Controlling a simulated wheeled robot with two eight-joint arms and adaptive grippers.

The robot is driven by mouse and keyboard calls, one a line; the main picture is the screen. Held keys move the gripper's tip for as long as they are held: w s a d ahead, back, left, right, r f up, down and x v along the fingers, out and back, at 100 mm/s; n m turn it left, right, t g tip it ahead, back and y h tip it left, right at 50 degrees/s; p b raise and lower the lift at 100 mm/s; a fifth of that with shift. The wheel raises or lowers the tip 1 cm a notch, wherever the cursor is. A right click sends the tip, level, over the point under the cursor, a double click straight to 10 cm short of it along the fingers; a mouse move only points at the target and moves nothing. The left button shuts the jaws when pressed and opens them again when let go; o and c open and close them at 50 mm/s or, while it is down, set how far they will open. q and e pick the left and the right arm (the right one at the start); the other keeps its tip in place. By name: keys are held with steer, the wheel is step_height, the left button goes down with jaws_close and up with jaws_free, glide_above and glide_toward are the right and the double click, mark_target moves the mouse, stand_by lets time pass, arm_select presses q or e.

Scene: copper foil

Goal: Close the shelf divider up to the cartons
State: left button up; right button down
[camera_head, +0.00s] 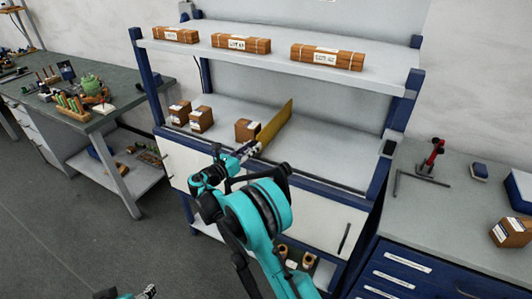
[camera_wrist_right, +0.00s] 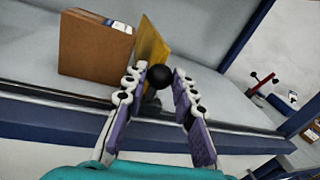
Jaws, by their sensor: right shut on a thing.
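The yellow shelf divider (camera_head: 274,127) stands upright on the middle shelf, right of a brown carton (camera_head: 246,130). In the right wrist view, the divider (camera_wrist_right: 151,46) is close beside the carton (camera_wrist_right: 95,48); I cannot tell whether they touch. Two more cartons (camera_head: 179,113) (camera_head: 201,119) stand further left. My right gripper (camera_head: 250,147) is at the divider's front end. In the wrist view its fingers (camera_wrist_right: 159,80) are shut on the divider's round black knob (camera_wrist_right: 158,75). A small part of my left gripper (camera_head: 149,291) shows at the bottom edge; its jaws are unclear.
Long strapped boxes (camera_head: 241,43) lie on the upper shelf. The middle shelf (camera_head: 328,152) is bare right of the divider. A blue post (camera_head: 392,125) bounds it there. Workbenches with tools stand left (camera_head: 120,111) and right (camera_head: 425,215).

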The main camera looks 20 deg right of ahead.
steer(key=shift+w+a, duration=0.7)
steer(key=shift+w, duration=0.05)
steer(key=c, duration=1.2)
jaws_free()
steer(key=shift+a, duration=0.1)
steer(key=v, duration=1.1)
steer(key=shift+s+a, duration=0.25)
steer(key=shift+a, duration=0.05)
steer(key=shift+r, duration=0.1)
